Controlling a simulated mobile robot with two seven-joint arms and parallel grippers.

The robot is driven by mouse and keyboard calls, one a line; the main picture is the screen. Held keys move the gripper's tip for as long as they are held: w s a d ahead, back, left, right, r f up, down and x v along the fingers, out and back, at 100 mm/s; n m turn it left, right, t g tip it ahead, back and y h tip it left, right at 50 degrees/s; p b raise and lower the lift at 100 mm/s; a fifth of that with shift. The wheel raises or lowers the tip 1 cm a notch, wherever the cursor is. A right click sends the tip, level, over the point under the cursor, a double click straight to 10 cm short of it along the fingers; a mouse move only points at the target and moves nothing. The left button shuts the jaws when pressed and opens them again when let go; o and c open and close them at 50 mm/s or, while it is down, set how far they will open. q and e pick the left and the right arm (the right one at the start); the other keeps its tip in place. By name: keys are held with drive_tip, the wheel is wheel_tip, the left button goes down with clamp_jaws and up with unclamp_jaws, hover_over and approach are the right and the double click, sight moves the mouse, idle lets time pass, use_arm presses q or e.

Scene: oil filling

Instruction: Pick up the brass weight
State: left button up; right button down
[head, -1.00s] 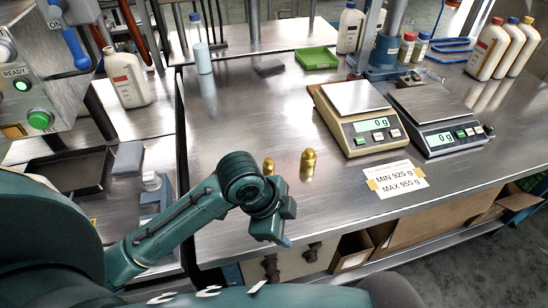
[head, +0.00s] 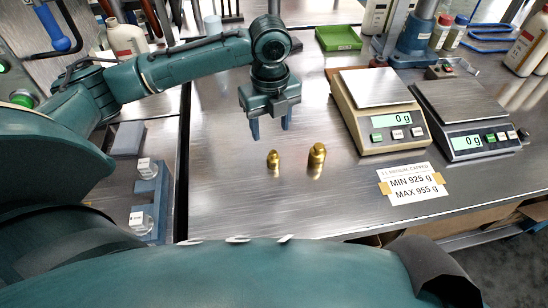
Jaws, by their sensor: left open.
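Two brass weights stand upright on the steel table. The smaller brass weight (head: 273,159) is on the left, and the larger brass weight (head: 317,155) is a little to its right. My left gripper (head: 271,130) hangs above and behind the smaller weight with its fingers pointing down. Its two fingers are apart with nothing between them, and it is clear of both weights. My right gripper does not show.
Two scales, beige (head: 377,108) and dark grey (head: 463,114), both reading 0 g, stand right of the weights. A label (head: 411,184) reads MIN 925 g, MAX 955 g. A green tray (head: 338,38) lies behind. The steel table (head: 235,205) is bare in front of the weights.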

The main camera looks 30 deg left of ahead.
sight(273, 152)
use_arm(q)
wheel_tip(273, 152, down, 3)
drive_tip(key=shift+f, duration=0.2)
drive_tip(key=shift+s+d+f, duration=0.1)
drive_tip(key=shift+d+f, duration=0.1)
drive_tip(key=shift+f, duration=1.15)
drive_tip(key=shift+s+d+f, duration=0.1)
drive_tip(key=shift+d+f, duration=0.1)
drive_tip(key=shift+f, duration=1.15)
drive_tip(key=shift+c, duration=0.3)
clamp_jaws()
drive_tip(key=shift+r, duration=0.1)
